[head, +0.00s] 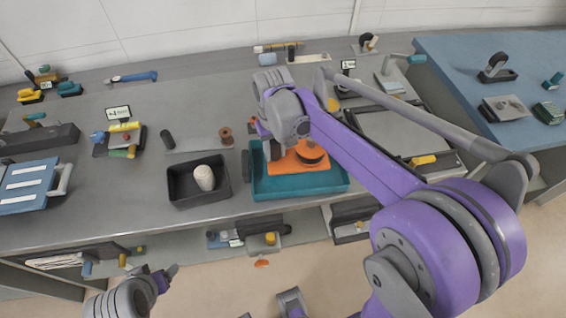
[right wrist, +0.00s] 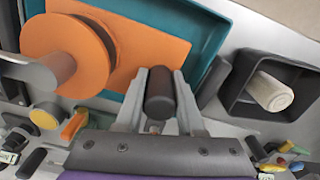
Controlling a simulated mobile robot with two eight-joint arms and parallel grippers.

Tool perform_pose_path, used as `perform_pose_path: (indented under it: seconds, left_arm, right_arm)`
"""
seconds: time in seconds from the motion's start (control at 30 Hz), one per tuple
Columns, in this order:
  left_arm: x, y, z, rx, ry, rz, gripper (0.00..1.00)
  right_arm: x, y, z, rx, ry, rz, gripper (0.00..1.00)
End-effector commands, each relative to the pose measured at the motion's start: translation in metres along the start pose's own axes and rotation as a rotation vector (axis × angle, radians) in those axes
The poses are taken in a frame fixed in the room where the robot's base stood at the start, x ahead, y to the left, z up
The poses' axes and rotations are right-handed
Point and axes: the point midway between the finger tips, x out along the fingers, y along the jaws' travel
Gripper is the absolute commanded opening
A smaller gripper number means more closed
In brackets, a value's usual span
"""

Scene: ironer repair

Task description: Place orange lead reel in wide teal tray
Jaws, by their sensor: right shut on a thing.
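The orange lead reel (head: 300,160), an orange plate with a round orange drum and a dark top, is over the wide teal tray (head: 335,183). In the right wrist view the reel (right wrist: 75,55) lies across the teal tray (right wrist: 205,35). My right gripper (head: 272,150) points down at the tray's left part. In the right wrist view its fingers (right wrist: 160,95) are shut around a dark handle at the reel's edge. I cannot tell whether the reel touches the tray floor. My left gripper (head: 163,277) is low in front of the bench, its jaws unclear.
A dark grey bin (head: 180,188) holding a whitish roll (head: 204,177) stands just left of the tray. A brown spool (head: 226,136) is behind it. Dark bins (head: 262,244) sit on a lower shelf.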

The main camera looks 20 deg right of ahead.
Motion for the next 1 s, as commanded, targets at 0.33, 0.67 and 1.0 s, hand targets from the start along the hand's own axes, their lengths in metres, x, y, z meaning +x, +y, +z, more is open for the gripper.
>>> perform_pose_path:
  seconds: [0.33, 0.67, 1.0]
  left_arm:
    - [0.003, 0.0, 0.003, 0.0, -0.002, 0.0, 0.72]
    - [0.004, 0.0, 0.003, 0.0, -0.002, 0.0, 0.72]
    - [0.006, 0.0, 0.004, 0.0, -0.003, 0.0, 0.72]
  right_arm:
    - [0.041, 0.0, 0.0, 0.0, 0.0, 0.001, 0.0]
    - [0.054, 0.0, 0.0, 0.0, 0.0, 0.001, 0.0]
    - [0.057, 0.0, 0.0, 0.0, 0.0, 0.0, 0.61]
